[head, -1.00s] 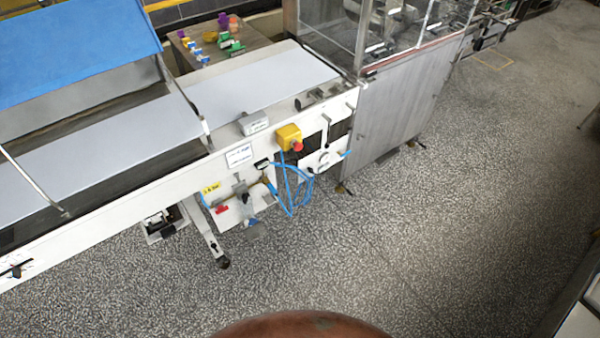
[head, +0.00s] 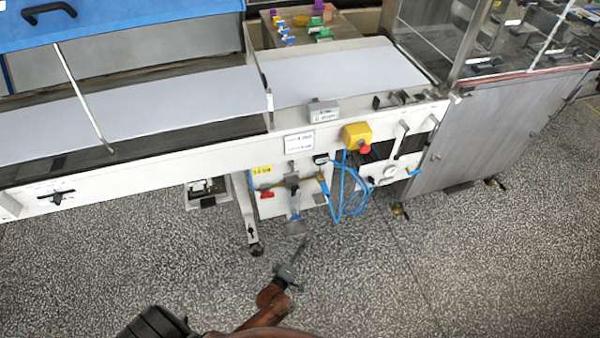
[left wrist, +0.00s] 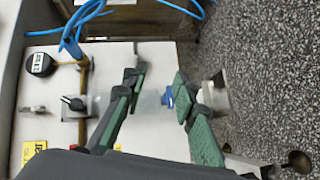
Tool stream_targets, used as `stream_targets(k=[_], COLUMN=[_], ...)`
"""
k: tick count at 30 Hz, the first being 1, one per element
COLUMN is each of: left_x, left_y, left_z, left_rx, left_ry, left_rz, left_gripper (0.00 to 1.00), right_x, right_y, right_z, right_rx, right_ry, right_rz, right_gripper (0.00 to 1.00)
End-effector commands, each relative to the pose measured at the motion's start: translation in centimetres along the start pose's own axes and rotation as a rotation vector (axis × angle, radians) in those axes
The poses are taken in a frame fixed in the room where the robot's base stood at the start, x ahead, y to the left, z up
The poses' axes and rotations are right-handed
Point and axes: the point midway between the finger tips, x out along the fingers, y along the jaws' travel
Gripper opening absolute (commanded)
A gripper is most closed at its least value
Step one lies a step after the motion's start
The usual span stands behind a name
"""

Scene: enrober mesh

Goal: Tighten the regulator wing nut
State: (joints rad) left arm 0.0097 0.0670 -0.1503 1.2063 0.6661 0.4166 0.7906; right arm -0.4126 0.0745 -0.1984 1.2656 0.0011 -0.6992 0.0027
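The regulator assembly (head: 293,186) sits on a white panel (head: 268,207) under the conveyor, with brass fittings and a clear lower part above a grey block. A red handle (head: 266,195) is to its left. My left gripper (head: 300,243) is in front of and below the panel, apart from it, seen edge-on. In the left wrist view its green-padded fingers (left wrist: 160,88) are spread and empty. A blue part (left wrist: 168,97) of the regulator shows in the gap between them, farther off. I cannot make out the wing nut for certain. My right gripper is not in view.
Blue hoses (head: 350,200) hang right of the regulator, below a yellow emergency-stop box (head: 357,136). A round black gauge (left wrist: 40,64) is on the panel. A support leg (head: 247,215) stands left of the panel. The speckled floor (head: 400,270) in front is clear.

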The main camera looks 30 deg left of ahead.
Motion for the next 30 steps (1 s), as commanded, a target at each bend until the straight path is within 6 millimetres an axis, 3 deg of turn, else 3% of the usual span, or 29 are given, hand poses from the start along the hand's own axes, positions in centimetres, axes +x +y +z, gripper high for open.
stream_targets(k=[1,3,6,9,15,30], left_x=[3.3,6.0,7.1,6.8,6.1,9.9], left_y=[4.0,10.6,17.6,21.5,24.5,26.9], left_z=[-1.0,-3.8,-7.6,-10.4,-12.9,-17.9], left_rx=[-0.195,-0.505,-0.926,-1.248,-1.560,-1.581], left_ry=[0.081,0.182,0.270,0.306,0.319,0.316], left_rz=[0.134,0.335,0.598,0.795,0.981,0.995], left_gripper=[0.26,0.26,0.26,0.26,0.26,0.26], right_x=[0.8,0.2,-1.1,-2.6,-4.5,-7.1], right_y=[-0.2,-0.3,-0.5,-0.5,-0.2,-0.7], right_z=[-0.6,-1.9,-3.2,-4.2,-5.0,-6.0], right_rx=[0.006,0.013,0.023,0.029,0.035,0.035], right_ry=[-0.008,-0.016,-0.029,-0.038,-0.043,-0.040], right_rz=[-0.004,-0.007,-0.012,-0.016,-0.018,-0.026], right_gripper=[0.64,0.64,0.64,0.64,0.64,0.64])
